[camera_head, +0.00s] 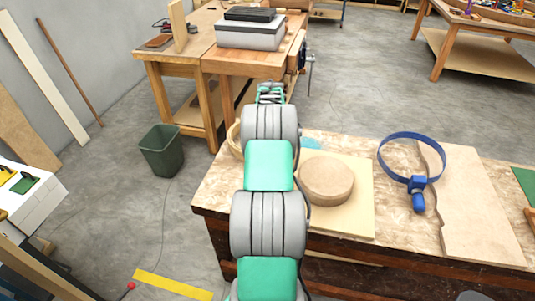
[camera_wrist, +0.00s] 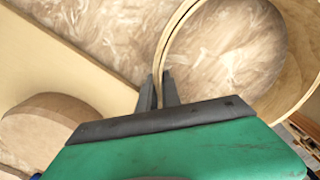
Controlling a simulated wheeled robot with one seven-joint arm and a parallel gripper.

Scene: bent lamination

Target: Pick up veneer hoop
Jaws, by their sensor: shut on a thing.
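The veneer hoop is a thin, pale wooden ring. In the wrist view the veneer hoop (camera_wrist: 292,107) fills the upper right, and the bench top shows through it. My gripper (camera_wrist: 165,80) has its two dark fingers closed on the near left part of the hoop's wall. In the head view only a small piece of the hoop (camera_head: 233,139) shows at the left of my arm. My arm hides the rest of it and the fingers. I cannot tell whether the hoop touches the bench.
A round wooden form (camera_head: 327,180) sits on a pale board (camera_head: 350,218) on the workbench (camera_head: 215,190). It also shows in the wrist view (camera_wrist: 45,140). A blue band clamp (camera_head: 417,182) and a wavy-edged board (camera_head: 470,215) lie to the right. A green bin (camera_head: 161,152) stands on the floor at left.

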